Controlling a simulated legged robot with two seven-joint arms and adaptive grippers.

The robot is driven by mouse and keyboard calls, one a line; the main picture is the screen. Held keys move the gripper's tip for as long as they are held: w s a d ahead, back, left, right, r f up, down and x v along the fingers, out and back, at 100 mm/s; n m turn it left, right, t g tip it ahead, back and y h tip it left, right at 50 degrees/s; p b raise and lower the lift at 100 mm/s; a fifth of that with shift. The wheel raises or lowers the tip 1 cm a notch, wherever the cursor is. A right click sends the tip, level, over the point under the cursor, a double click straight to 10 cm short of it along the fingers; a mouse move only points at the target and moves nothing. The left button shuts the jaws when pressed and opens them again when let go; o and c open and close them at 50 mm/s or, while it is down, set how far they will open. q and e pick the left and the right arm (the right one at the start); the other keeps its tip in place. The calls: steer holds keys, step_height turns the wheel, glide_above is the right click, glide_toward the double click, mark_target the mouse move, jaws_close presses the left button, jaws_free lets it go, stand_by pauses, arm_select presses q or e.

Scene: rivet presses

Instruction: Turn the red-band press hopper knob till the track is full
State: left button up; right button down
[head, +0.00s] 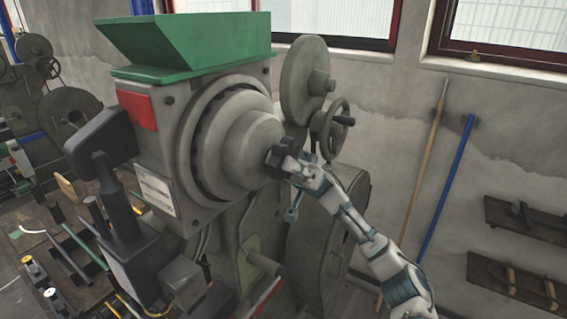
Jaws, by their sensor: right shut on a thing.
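The press (160,185) stands left of centre, with a red patch (137,110) on its side and a green hopper (190,50) on top. A round, stepped grey knob (248,140) faces right on its body. My right gripper (280,157) is at the knob's outer face, its dark fingers shut on its centre; the exact grip is small and partly hidden by the fingers. The track is not clearly visible, so its fill cannot be told. My left gripper is not in view.
A grey flywheel (305,80) and a handwheel (329,128) stand close behind the knob. A dark lever head (100,140) sticks out at the press's left. A brown pole (424,160) and a blue pole (446,190) lean on the wall. Shelves (525,225) hang at right.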

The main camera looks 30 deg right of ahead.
steer(key=c, duration=1.3)
jaws_free()
steer(key=shift+f, duration=0.25)
steer(key=shift+o, duration=0.2)
steer(key=shift+w, duration=0.15)
steer(key=shift+d+r, duration=0.1)
steer(key=v, duration=1.2)
steer(key=shift+f, duration=0.2)
